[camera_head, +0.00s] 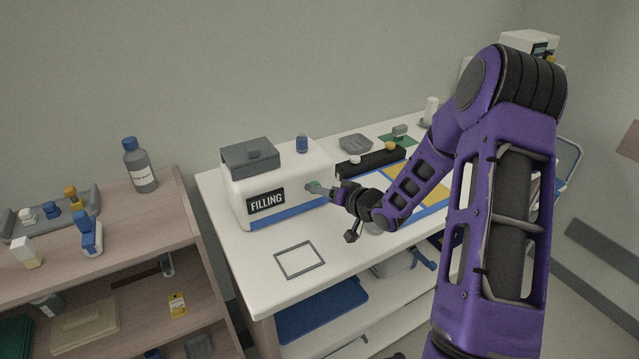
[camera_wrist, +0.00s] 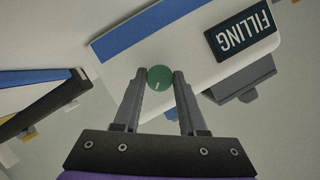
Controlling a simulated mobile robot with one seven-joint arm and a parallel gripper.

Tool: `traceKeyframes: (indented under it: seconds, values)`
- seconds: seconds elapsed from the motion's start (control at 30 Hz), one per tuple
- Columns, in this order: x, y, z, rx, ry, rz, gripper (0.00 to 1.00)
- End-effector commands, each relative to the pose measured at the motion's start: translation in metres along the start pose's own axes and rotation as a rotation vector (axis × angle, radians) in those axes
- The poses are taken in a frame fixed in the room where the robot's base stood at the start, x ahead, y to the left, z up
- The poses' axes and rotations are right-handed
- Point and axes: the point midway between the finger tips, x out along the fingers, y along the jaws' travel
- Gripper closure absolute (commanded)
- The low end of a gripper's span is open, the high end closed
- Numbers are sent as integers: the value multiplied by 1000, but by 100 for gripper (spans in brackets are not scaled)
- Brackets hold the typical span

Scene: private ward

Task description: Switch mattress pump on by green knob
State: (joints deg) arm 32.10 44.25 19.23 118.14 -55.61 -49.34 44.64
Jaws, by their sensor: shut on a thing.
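The mattress pump (camera_head: 285,183) is a white box with a grey top part, a blue stripe and a dark label reading FILLING. It stands on the white table in the head view. In the wrist view, the pump (camera_wrist: 195,60) appears upside down. The green knob (camera_wrist: 160,78) is round with a pale mark, on the pump's front. My gripper (camera_wrist: 159,76) is shut on the knob, with one finger on each side. In the head view, my gripper (camera_head: 318,188) reaches the pump from the right, and the knob is mostly hidden by the fingers.
A wooden shelf (camera_head: 160,215) with a grey bottle (camera_head: 139,168) stands at the left. On the table (camera_head: 245,262), a black strip (camera_head: 370,162) and a grey dish (camera_head: 355,143) lie behind my gripper. The table in front of the pump is mostly clear.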

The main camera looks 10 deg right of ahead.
Motion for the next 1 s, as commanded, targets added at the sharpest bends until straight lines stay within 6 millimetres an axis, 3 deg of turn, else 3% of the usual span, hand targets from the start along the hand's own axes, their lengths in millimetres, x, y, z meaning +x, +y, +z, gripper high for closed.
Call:
traceKeyframes:
  seconds: [0.4,0.93,0.97,1.0]
  values:
    - [0,1,-2,166,4,-71,100]
    - [1,1,-2,187,4,-80,100]
    - [1,1,-2,187,4,-80,55]
    - [1,1,-2,186,4,-80,48]
